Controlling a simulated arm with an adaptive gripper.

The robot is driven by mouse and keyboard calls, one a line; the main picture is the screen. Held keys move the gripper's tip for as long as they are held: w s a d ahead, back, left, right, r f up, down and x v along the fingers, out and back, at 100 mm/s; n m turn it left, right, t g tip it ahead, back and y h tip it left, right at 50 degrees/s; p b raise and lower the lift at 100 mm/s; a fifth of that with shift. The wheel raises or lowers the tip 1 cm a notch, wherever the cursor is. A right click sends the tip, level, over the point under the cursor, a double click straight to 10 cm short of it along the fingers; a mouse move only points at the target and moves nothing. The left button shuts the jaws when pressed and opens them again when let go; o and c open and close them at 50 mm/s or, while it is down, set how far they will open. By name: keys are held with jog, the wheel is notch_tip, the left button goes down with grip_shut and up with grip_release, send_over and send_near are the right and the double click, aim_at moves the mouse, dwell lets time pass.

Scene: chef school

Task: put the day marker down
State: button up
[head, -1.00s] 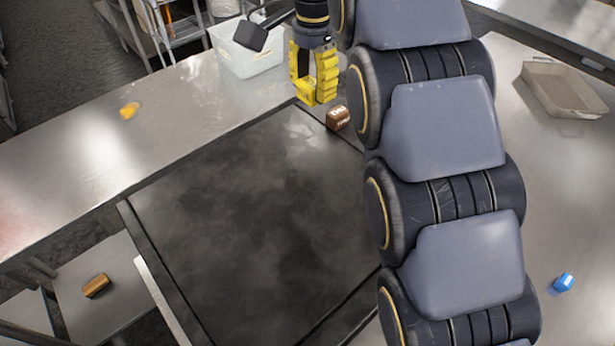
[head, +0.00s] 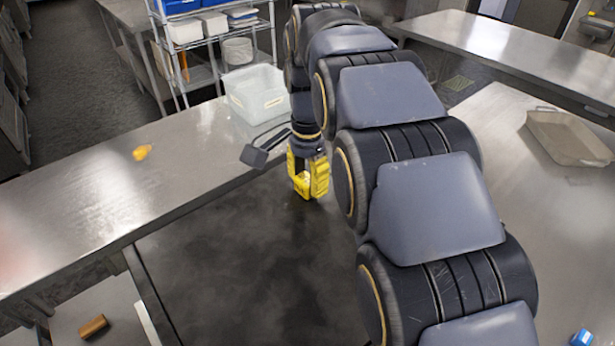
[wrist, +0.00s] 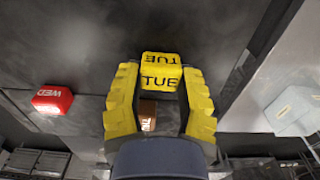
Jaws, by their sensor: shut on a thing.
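The day marker is a yellow block (wrist: 160,72) lettered TUE. In the wrist view it sits between the tips of my gripper (wrist: 160,92), which is shut on it. In the head view my gripper (head: 308,182) points down over the far part of the dark flat surface (head: 240,250). The yellow block blends with the yellow fingers there. I cannot tell how far it is above the surface.
A red block lettered WED (wrist: 52,99) and a brown block (wrist: 148,112) show in the wrist view. A translucent bin (head: 258,95) stands behind my gripper. A blue block (head: 582,338) and a tray (head: 568,138) are at right. The dark surface's left part is clear.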

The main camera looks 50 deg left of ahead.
aim_at(307, 178)
jog(key=shift+f, duration=0.15)
jog(key=o, duration=0.9)
notch_tip(307, 178, up, 8)
jog(key=shift+f, duration=0.2)
jog(key=shift+r, duration=0.1)
dwell(0.4)
